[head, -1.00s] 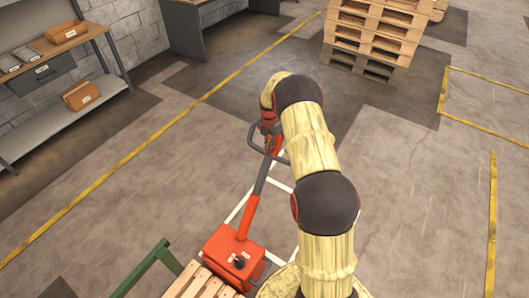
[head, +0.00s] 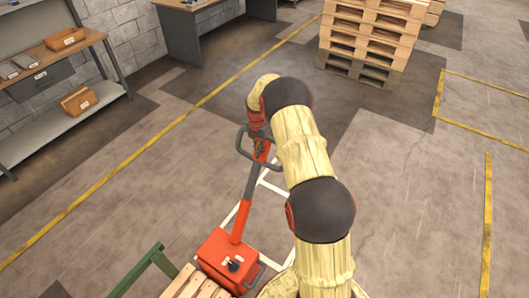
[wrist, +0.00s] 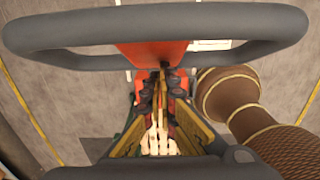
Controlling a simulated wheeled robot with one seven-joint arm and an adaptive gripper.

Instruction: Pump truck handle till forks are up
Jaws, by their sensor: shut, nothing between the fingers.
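The red truck body (head: 228,262) stands at the bottom of the head view. Its handle shaft (head: 250,192) rises, tilted up and to the right, to a grey loop grip (head: 240,140). My gripper (head: 260,150) is at the loop, with the arm reaching over from the right. In the wrist view the grey loop (wrist: 160,38) spans the top of the picture, with its red centre (wrist: 153,53) below. My fingers (wrist: 160,95) are shut with nothing between them, close to the loop. The forks are hidden, so their height cannot be told.
A wooden pallet (head: 202,288) and a green frame (head: 140,272) are near the truck body. A pallet stack (head: 365,40) stands at the back. A workbench (head: 70,65) with boxes is at left. The floor to the right is free.

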